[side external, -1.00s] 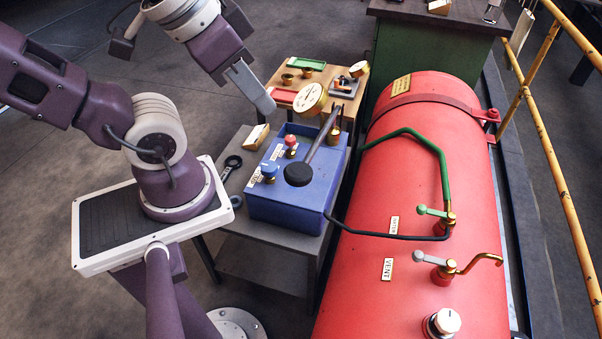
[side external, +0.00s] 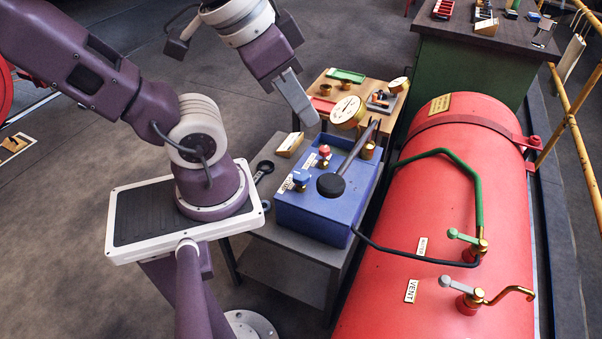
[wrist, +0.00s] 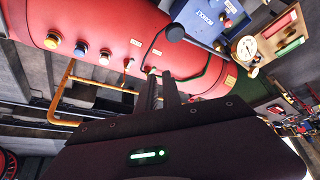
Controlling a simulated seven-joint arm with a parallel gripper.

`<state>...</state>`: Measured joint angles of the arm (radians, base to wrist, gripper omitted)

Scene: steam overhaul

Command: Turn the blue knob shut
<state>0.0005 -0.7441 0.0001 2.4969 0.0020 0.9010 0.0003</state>
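In the side external view the blue knob (side external: 301,178) stands on top of the blue box (side external: 318,212), near its left edge, with a white label beside it. A red knob (side external: 324,151) stands just behind it. A black round-ended lever (side external: 331,185) rises beside them. My gripper (side external: 300,101) hangs above and behind the box, apart from the knob. In the wrist view its two dark fingers (wrist: 161,92) stand a little apart with nothing between them. The blue box (wrist: 207,32) is at the top right there; I cannot clearly make out its blue knob.
The red boiler (side external: 455,190) lies right of the box, with a green-handled valve (side external: 465,238) and a grey-handled valve (side external: 462,284). A gauge (side external: 347,112) stands behind the box.

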